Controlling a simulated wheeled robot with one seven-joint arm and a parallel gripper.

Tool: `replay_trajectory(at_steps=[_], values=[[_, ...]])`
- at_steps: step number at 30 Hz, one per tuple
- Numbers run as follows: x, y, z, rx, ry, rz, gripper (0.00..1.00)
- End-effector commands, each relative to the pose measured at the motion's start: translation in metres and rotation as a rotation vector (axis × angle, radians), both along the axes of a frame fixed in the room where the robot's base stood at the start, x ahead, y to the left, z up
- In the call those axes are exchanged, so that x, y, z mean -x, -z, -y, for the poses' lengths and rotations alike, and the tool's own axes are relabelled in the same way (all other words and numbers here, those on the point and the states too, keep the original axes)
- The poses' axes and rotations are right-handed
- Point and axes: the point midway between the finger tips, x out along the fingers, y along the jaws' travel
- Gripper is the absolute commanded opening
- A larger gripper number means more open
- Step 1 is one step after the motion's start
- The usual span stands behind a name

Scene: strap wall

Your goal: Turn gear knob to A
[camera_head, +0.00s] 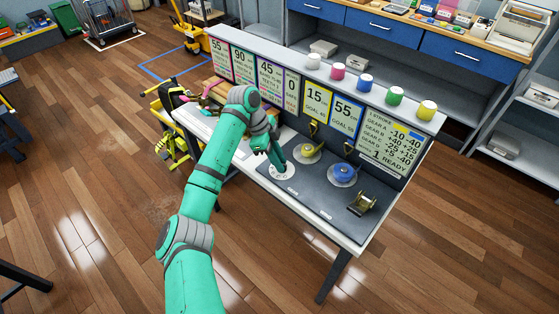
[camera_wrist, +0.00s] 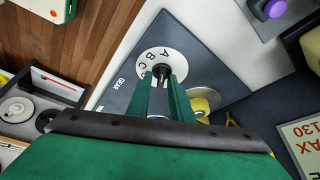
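The gear dial (camera_head: 283,173) is a white disc on the dark panel at the front of the bench. In the wrist view the dial (camera_wrist: 141,62) shows the letters A, B and C near its left rim, with the word GEAR on the panel beside it. The gear knob (camera_wrist: 162,70) is a small dark knob at the dial's centre. My gripper (camera_head: 278,167) points down onto the dial. Its two green fingers (camera_wrist: 163,78) stand a narrow gap apart with their tips at the knob's sides. The fingers hide the lower part of the dial, and I cannot read a pointer.
A yellow knob (camera_head: 307,151) and a blue knob (camera_head: 344,173) stand on discs right of the dial. A brass reel (camera_head: 362,203) sits at the panel's right front. The gear card (camera_head: 393,141) is on the upright board, with coloured cylinders along its top ledge.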

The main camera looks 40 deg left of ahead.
Motion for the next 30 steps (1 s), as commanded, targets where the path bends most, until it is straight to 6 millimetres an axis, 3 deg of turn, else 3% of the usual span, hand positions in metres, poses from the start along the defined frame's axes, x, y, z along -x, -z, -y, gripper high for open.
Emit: replay_trajectory(at_steps=[13,30], values=[[0.0,-0.007,-0.003,-0.002,-0.002,0.003,0.27],[0.013,-0.091,-0.032,-0.002,0.003,0.002,0.27]])
